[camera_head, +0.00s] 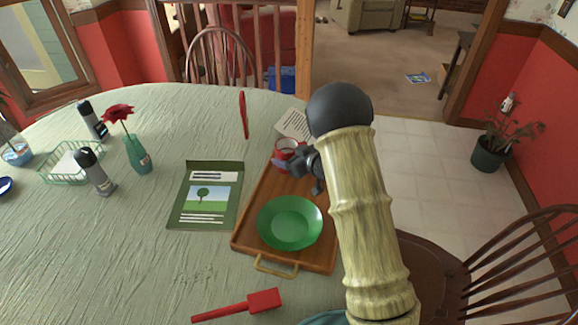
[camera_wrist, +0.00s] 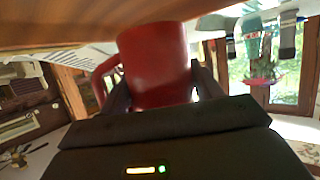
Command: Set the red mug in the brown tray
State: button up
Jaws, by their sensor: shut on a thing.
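The red mug (camera_head: 286,149) is at the far end of the brown tray (camera_head: 253,216), partly hidden by my gripper (camera_head: 302,162). In the wrist view the mug (camera_wrist: 155,58) sits between the two dark fingers of my gripper (camera_wrist: 162,84), which is shut on it. The wrist picture looks upside down, with a brown wooden surface (camera_wrist: 70,28) close to the mug along the top. I cannot tell whether the mug touches the tray. A green plate (camera_head: 290,222) lies in the tray's near half.
A green booklet (camera_head: 205,195) lies left of the tray. A red spatula (camera_head: 240,305) lies in front, and a vase with a red flower (camera_head: 138,154), bottles (camera_head: 95,172) and a wire basket (camera_head: 70,162) stand left. A printed sheet (camera_head: 294,124) lies behind the mug.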

jog(key=shift+f, duration=1.85)
jog(key=o, duration=1.2)
jog(key=shift+f, duration=0.1)
jog(key=shift+c, duration=0.2)
jog(key=shift+s+d, duration=0.1)
jog(key=shift+d, duration=0.05)
jog(key=v, duration=1.2)
